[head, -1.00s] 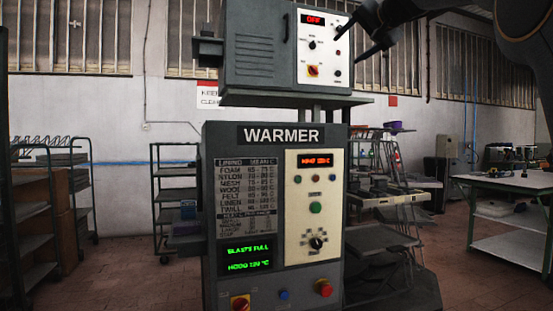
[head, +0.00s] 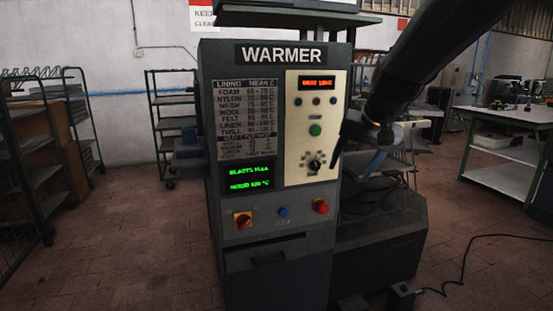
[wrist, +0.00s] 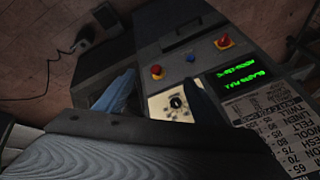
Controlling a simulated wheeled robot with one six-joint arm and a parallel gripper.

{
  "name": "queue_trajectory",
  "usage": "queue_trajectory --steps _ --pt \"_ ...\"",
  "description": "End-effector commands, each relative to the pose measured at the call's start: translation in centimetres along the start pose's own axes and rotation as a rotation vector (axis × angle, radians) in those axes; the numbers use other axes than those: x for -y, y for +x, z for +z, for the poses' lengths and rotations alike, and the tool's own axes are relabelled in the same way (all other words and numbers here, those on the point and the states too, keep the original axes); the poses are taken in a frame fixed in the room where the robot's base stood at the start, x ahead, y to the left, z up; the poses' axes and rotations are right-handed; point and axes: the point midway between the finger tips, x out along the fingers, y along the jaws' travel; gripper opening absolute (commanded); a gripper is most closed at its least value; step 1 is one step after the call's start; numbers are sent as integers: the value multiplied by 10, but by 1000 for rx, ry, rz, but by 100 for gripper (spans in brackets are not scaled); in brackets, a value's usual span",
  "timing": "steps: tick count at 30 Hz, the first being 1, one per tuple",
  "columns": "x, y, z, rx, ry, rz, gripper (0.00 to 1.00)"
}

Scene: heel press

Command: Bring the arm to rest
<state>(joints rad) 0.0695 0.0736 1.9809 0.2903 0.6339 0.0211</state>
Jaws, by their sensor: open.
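My gripper (head: 353,168) hangs beside the right edge of the warmer's cream control panel, at about the height of its black dial (head: 315,164). Its two fingers are apart, with nothing visible between them. The fingers also show in the wrist view (wrist: 160,97), one blue-grey and one dark, with the dial seen between them. I cannot tell whether a finger touches the panel. The dark grey warmer (head: 290,262) stands upright in the middle of the head view. Its green-lettered display (head: 247,177) is lit, and so is its red display (head: 316,85).
Below the panel are a red-yellow switch (head: 243,220), a blue button (head: 283,212) and a red knob (head: 320,205). A dark plinth (head: 385,255) stands right of the warmer. A worktable (head: 510,130) is at right, wheeled racks (head: 168,110) at left. A cable lies on the floor.

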Motion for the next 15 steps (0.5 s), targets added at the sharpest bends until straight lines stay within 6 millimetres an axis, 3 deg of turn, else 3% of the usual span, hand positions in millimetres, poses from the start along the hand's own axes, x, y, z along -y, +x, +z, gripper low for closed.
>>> queue_trajectory --steps 1,9,12,15 --pt "-10 12 33 49 -22 26 62" --pt "-69 46 202 296 -166 148 62" --pt "-87 47 252 367 -212 177 62" --pt "-100 46 287 418 -246 196 62"
